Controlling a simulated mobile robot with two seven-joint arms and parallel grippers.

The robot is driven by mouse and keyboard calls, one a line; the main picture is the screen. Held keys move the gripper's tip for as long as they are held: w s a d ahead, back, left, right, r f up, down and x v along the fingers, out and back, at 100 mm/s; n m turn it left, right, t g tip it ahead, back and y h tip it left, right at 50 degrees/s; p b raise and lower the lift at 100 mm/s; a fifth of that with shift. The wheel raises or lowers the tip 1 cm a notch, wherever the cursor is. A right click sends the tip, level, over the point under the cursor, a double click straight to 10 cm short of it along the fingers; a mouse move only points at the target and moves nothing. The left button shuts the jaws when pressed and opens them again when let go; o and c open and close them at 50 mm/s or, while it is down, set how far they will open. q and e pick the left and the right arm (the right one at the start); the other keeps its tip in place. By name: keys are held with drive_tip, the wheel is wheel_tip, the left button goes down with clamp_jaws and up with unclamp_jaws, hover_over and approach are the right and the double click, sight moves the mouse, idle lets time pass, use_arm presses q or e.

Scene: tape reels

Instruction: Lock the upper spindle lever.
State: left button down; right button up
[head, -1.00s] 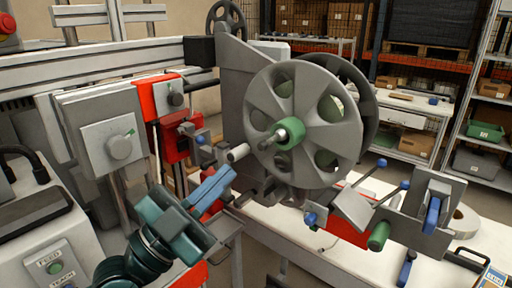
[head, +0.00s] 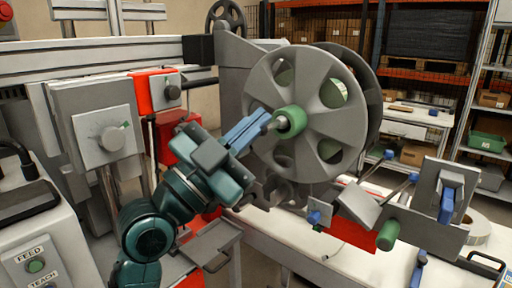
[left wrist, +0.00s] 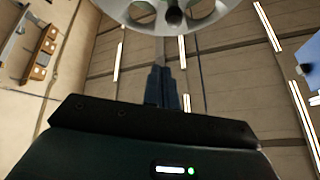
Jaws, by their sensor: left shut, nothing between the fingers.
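The large grey spoked reel (head: 262,80) stands upright on the upper spindle. Its green hub (head: 291,139) has a short grey tip (head: 281,123) facing me; I cannot make out a separate lever or its position. My left gripper (head: 264,121) has its blue fingers shut and empty, pointing at the hub with their ends just left of the grey tip. I cannot tell whether they touch it. In the left wrist view the closed fingers (left wrist: 162,72) point up toward the reel (left wrist: 140,12) and the dark spindle end (left wrist: 174,17). My right gripper is out of view.
A grey box with a dial (head: 109,136) and a red switch box (head: 155,92) stand left of my arm. Below right are a green roller (head: 388,235) and blue-ended handles. A white table (head: 350,262) lies beneath; shelves (head: 425,45) are behind.

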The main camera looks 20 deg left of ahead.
sight(270, 127)
use_arm(q)
drive_tip(key=w, duration=0.1)
drive_tip(key=w+f, duration=0.2)
drive_tip(key=shift+w+a, duration=0.15)
drive_tip(key=shift+a, duration=0.15)
drive_tip(key=shift+f, duration=0.15)
